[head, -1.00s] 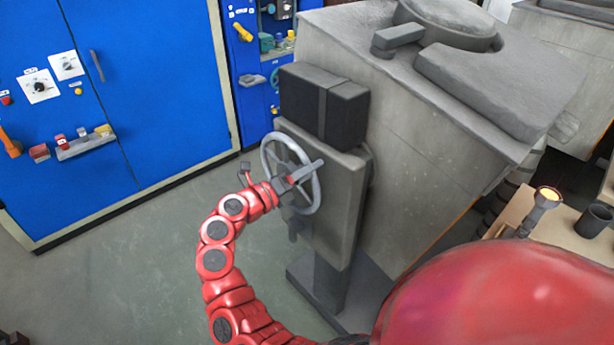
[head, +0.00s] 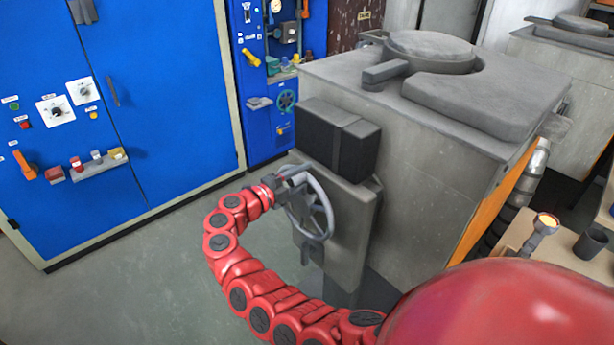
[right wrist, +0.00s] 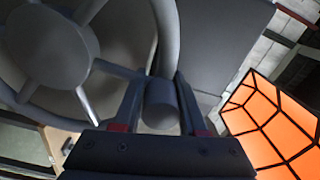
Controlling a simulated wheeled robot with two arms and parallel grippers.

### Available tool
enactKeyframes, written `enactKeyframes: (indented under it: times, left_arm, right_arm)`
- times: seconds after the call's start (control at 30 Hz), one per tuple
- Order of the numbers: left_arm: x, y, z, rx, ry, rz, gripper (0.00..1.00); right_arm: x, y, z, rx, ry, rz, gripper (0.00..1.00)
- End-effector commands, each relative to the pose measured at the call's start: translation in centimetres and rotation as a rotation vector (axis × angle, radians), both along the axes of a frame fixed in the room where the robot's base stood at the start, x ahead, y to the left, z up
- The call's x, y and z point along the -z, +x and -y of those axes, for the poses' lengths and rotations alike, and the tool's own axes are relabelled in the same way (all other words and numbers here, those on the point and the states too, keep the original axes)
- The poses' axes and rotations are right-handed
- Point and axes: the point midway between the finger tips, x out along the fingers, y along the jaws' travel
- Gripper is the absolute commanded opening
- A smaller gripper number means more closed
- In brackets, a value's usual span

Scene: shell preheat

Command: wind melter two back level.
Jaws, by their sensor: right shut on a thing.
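The melter (head: 430,150) is a large grey block with a round lid (head: 430,48) on top. Its top looks close to level, but I cannot tell whether it is exactly level. A grey spoked handwheel (head: 318,226) is on its front left, below a black box. My right gripper (head: 284,181) is at the upper left of the wheel's rim. In the right wrist view its fingers (right wrist: 160,112) are shut around the wheel's handle (right wrist: 161,103), with the wheel's hub and spokes at the left. My left gripper is not in view.
Blue cabinets (head: 160,130) with knobs and switches stand at the left and back. A second grey unit (head: 560,85) is at the back right. A bench (head: 563,250) with a dark cup (head: 590,243) and a glowing-topped piece (head: 543,224) is at the right. The floor at left is clear.

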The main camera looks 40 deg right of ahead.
Motion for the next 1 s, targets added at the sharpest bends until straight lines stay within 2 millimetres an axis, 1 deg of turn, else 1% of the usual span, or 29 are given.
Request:
enactKeyframes:
  times: [0.03,0.23,0.7,0.73,0.8,0.87,1.0]
  left_arm:
    - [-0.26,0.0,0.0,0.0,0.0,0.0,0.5]
    - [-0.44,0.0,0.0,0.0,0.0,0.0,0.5]
    - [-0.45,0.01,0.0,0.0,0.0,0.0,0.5]
    - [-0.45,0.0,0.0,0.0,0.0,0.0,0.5]
    - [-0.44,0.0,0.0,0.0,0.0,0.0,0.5]
    - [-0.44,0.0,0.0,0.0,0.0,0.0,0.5]
    - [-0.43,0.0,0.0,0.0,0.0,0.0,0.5]
  right_arm:
    - [-0.76,0.01,0.32,0.008,-0.014,-0.012,0.0]
    - [-0.57,0.34,0.26,0.008,-0.016,-0.056,0.0]
    - [-0.54,0.45,0.23,0.007,-0.016,-0.063,0.0]
    - [-0.54,0.45,0.23,0.007,-0.016,-0.063,0.46]
    - [-0.49,0.46,0.21,0.006,-0.014,-0.063,0.59]
    - [-0.42,0.47,0.17,0.005,-0.013,-0.063,0.69]
    - [-0.29,0.52,0.08,0.003,-0.011,-0.064,0.69]
